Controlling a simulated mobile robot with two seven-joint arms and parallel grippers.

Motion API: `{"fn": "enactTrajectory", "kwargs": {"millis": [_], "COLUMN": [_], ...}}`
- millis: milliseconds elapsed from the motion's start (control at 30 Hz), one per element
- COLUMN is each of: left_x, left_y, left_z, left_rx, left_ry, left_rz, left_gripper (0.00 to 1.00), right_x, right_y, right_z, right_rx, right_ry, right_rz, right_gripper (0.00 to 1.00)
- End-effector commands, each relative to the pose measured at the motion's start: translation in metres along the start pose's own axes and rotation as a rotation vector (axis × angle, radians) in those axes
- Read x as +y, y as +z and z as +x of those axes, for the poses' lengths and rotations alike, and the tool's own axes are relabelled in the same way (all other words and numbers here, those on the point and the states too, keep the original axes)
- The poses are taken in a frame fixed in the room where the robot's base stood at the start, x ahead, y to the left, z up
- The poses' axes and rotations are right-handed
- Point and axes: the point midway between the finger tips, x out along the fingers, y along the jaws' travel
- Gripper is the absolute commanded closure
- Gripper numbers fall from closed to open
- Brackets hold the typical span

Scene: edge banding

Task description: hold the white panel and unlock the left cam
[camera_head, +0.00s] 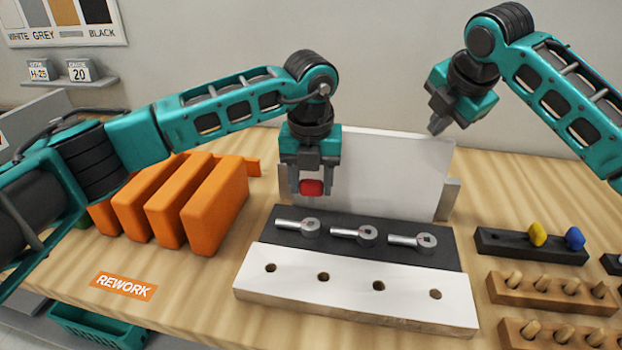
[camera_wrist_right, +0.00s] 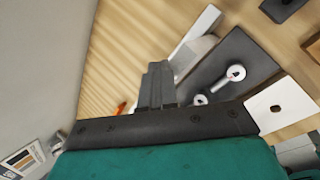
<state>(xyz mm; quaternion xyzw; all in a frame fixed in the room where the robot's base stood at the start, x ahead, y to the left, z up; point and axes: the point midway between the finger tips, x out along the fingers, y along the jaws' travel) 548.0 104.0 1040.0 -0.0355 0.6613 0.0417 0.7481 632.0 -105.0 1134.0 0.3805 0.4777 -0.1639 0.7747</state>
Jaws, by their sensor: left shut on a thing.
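A white panel (camera_head: 258,285) with several round holes lies along the front of a dark block (camera_head: 440,251). Three silver cam levers sit on this block: the left cam (camera_head: 297,226), a middle one (camera_head: 352,234) and a right one (camera_head: 412,241). My left gripper (camera_head: 311,188) is shut on a small red piece (camera_head: 312,187), above and behind the left cam. My right gripper (camera_head: 437,126) is raised at the upper right, apart from the cams and panel. Its fingers (camera_wrist_right: 158,84) look closed together and empty in the right wrist view, with two levers beyond them.
A pale upright board (camera_head: 395,175) stands behind the dark block. Orange blocks (camera_head: 215,205) stand at the left, near a REWORK label (camera_head: 123,287). A black rack (camera_head: 530,247) with a yellow and a blue piece and wooden peg racks (camera_head: 550,293) are at the right.

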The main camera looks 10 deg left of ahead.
Motion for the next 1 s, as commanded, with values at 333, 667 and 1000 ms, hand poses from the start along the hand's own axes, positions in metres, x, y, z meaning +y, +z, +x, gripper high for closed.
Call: {"fn": "enactTrajectory", "kwargs": {"millis": [333,667,1000], "left_x": [0.0,0.0,0.0], "left_y": [0.0,0.0,0.0], "left_z": [-0.002,-0.002,-0.002], "left_rx": [0.0,0.0,0.0], "left_ry": [0.0,0.0,0.0], "left_rz": [0.0,0.0,0.0], "left_gripper": [0.9,0.9,0.9], "right_x": [0.015,0.028,0.033], "right_y": [0.01,0.016,0.019], "right_z": [-0.028,-0.052,-0.063], "right_rx": [-0.006,-0.006,-0.005], "right_ry": [0.011,0.014,0.013], "right_rz": [0.002,0.002,0.002], "right_gripper": [1.0,1.0,1.0]}}
